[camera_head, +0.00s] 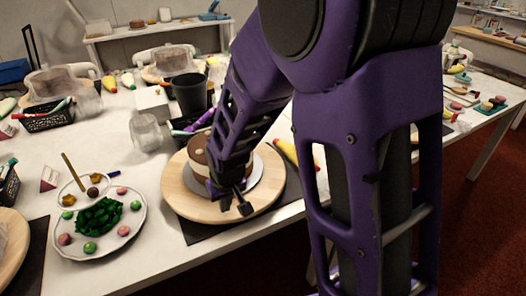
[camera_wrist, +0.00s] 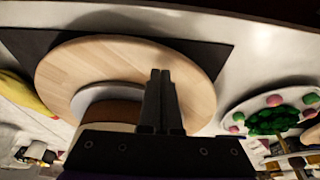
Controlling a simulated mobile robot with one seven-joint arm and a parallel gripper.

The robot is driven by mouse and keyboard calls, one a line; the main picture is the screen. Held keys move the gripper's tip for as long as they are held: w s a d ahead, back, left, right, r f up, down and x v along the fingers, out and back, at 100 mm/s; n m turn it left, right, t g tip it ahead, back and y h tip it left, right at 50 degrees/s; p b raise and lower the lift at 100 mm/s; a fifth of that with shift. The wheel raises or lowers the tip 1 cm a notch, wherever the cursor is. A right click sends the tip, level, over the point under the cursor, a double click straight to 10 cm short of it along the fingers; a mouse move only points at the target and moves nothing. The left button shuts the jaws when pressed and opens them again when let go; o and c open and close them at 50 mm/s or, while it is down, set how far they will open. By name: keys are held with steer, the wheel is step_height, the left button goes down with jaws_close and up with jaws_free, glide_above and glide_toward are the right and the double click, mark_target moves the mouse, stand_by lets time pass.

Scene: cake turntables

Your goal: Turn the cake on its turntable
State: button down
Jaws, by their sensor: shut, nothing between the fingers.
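The cake (camera_head: 199,158) is brown and cream-coloured and sits on a silver board (camera_head: 268,178) on a round wooden turntable (camera_head: 183,196). My purple arm hides much of the cake. My gripper (camera_head: 242,197) is shut and empty, over the near part of the turntable beside the cake. In the wrist view the gripper's fingers (camera_wrist: 161,78) are together in front of the wooden turntable (camera_wrist: 75,65). The cake (camera_wrist: 105,112) shows behind and left of them, partly hidden. I cannot tell whether the fingertips touch the turntable.
A white plate (camera_head: 75,243) with green and coloured sweets stands left of the turntable. A dark mat (camera_head: 200,233) lies under the turntable. A dark cup (camera_head: 188,95) and a clear jar (camera_head: 146,132) stand behind. A yellow piping bag (camera_head: 288,153) lies to the right.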

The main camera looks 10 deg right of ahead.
mark_target(267, 195)
steer(key=shift+f, duration=0.6)
steer(key=d, duration=0.4)
steer(key=w+d+p, duration=0.1)
steer(key=d, duration=0.1)
steer(key=shift+d, duration=0.25)
steer(key=w+d, duration=0.1)
steer(key=d, duration=0.1)
steer(key=w+d, duration=0.1)
steer(key=w+d+p, duration=0.1)
steer(key=d, duration=0.1)
steer(key=shift+d, duration=0.3)
